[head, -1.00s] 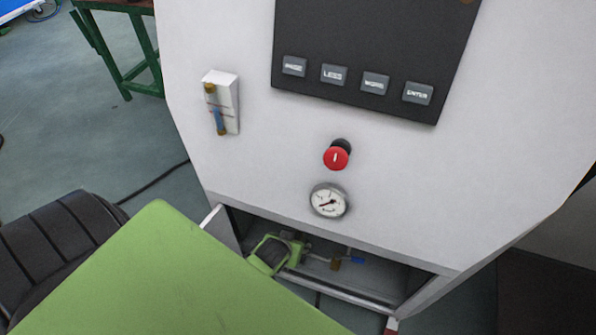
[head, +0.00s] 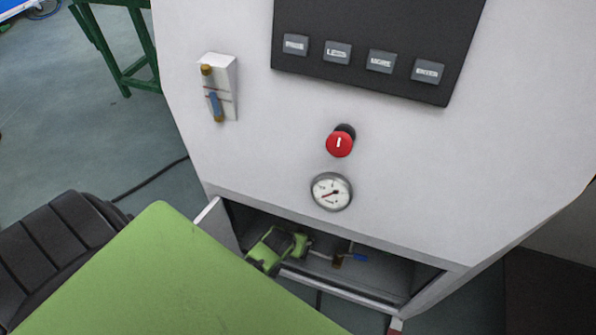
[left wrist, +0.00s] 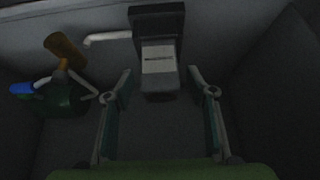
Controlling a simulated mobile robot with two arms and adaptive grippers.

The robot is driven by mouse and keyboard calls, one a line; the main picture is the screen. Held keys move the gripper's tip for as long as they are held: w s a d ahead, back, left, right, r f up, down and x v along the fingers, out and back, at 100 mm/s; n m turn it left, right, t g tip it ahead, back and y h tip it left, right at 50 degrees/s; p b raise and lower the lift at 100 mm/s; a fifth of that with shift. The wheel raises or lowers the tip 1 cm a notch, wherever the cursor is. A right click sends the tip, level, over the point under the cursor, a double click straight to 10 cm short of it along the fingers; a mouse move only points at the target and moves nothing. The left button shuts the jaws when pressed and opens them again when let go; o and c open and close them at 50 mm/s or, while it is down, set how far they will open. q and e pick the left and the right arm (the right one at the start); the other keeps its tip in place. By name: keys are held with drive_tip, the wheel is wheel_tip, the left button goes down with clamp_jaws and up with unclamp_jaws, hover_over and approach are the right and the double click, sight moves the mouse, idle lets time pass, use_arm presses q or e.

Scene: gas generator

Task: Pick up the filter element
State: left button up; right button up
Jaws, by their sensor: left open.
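In the left wrist view a dark block with a pale label (left wrist: 158,57) hangs on the back wall of a dim compartment. It looks like the filter element, though the dark picture leaves this unsure. My left gripper (left wrist: 160,83) is open, its two fingers apart on either side of the block's lower end. I cannot tell whether they touch it. In the head view my green left gripper (head: 290,244) is inside the open compartment at the cabinet's bottom, and the block is not visible there. My right gripper is not in view.
The compartment's front lip (head: 345,296) and side walls are close. Above are a gauge (head: 331,191) and red button (head: 340,143).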

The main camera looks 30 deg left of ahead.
use_arm(q)
drive_tip(key=c, duration=1.2)
drive_tip(key=shift+r, duration=0.15)
